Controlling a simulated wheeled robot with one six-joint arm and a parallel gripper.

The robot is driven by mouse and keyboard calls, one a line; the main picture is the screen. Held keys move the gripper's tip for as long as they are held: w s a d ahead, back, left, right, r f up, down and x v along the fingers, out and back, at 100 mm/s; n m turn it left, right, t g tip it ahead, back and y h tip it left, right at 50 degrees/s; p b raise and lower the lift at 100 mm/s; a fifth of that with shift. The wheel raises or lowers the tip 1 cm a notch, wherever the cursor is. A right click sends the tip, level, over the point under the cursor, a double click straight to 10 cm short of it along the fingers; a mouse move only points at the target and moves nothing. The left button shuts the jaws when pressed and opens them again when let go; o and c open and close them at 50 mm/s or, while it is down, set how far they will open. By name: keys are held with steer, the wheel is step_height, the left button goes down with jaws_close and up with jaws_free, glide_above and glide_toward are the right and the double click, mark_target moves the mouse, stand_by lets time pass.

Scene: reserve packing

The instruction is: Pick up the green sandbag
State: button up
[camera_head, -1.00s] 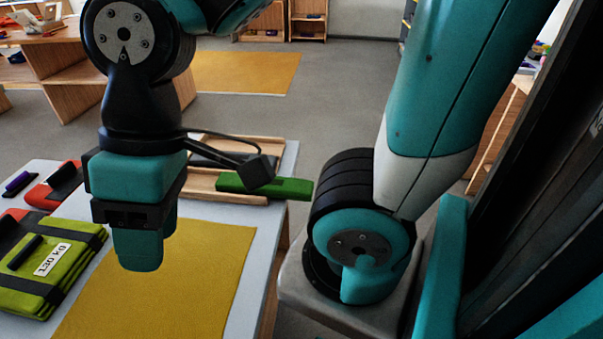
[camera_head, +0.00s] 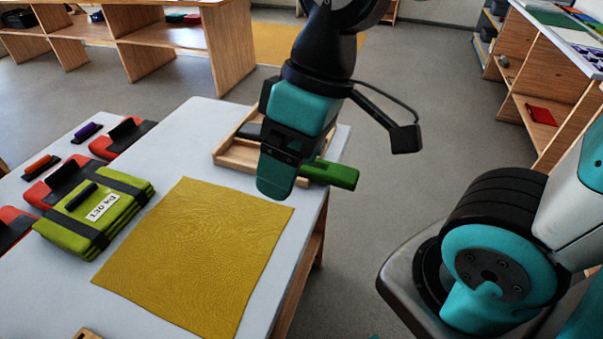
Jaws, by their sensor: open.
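A lime-green bag (camera_head: 110,205) with black straps, a black handle and a white label reading 130 kg lies flat on the left of the pale table. It looks like the green sandbag. My gripper (camera_head: 283,178) points down over the right part of the table, well to the right of the bag and apart from it. It is open, with nothing seen between its fingers; one finger largely hides the other. A darker green bar (camera_head: 332,174) shows just behind and right of my gripper, over the tray's edge.
A yellow mat (camera_head: 195,250) covers the middle of the table (camera_head: 185,130). A wooden tray (camera_head: 232,160) lies at the back right, partly behind my gripper. Red and black bags (camera_head: 120,138) and small purple and orange items lie at far left. Shelves stand behind.

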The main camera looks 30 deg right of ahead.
steer(key=shift+h, duration=0.9)
steer(key=w+d+f, duration=0.1)
steer(key=w+d, duration=0.1)
steer(key=w, duration=0.1)
steer(key=w+d+f+b, duration=0.1)
steer(key=w+d, duration=0.2)
steer(key=w+d+f, duration=0.1)
steer(key=w+d, duration=0.1)
steer(key=w, duration=0.1)
steer(key=shift+w+d+b, duration=0.2)
steer(key=shift+d+b, duration=0.1)
steer(key=shift+d, duration=0.1)
steer(key=h, duration=0.2)
glide_above(325, 167)
steer(key=f, duration=1.4)
steer(key=shift+s+d+f+b, duration=0.1)
steer(key=shift+d+f+b, duration=0.1)
steer(key=shift+b, duration=0.15)
steer(key=shift+a+f+p, duration=0.15)
steer(key=shift+f+p, duration=0.3)
steer(key=shift+f, duration=2.65)
steer(key=shift+c, duration=0.3)
steer(key=c, duration=1.1)
steer(key=shift+c, duration=0.2)
